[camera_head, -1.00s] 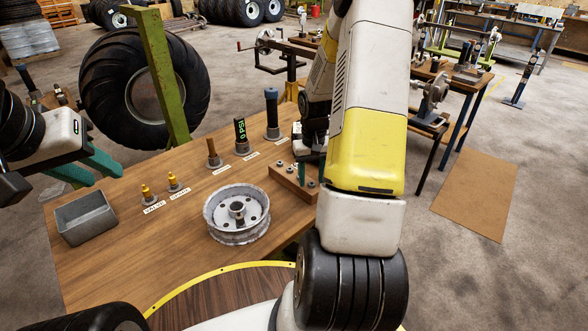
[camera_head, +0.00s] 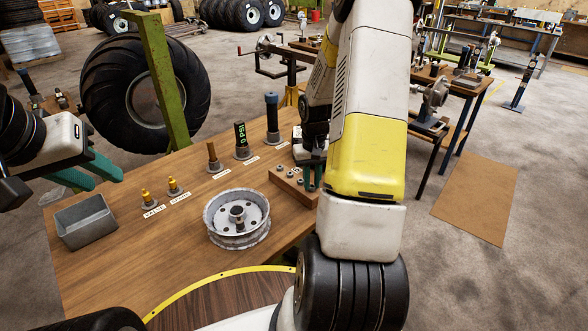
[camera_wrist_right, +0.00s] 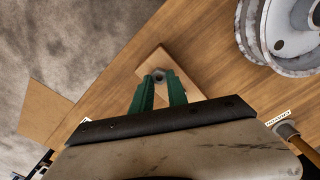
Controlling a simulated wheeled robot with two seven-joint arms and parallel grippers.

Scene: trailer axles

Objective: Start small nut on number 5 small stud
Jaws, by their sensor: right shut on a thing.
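A wooden block (camera_head: 284,186) on the bench carries several small dark nuts in a row. My right gripper (camera_head: 312,178) reaches down at the block's right end, partly hidden by my own arm. In the right wrist view, its green fingers (camera_wrist_right: 159,82) are shut on a small grey nut (camera_wrist_right: 159,74) at the block's end. I cannot tell whether the nut is lifted off the block. The silver wheel hub (camera_head: 224,222) lies flat to the left of the block. No stud numbers are readable. My left gripper (camera_head: 97,176) is open and empty above the bench's left side.
A grey metal bin (camera_head: 84,221) stands at the bench's left. Labelled tools, including a brown-handled one (camera_head: 212,157), a PSI gauge (camera_head: 241,139) and a blue-topped tool (camera_head: 272,117), stand along the back. A large tire (camera_head: 101,92) and a green post (camera_head: 164,80) are behind.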

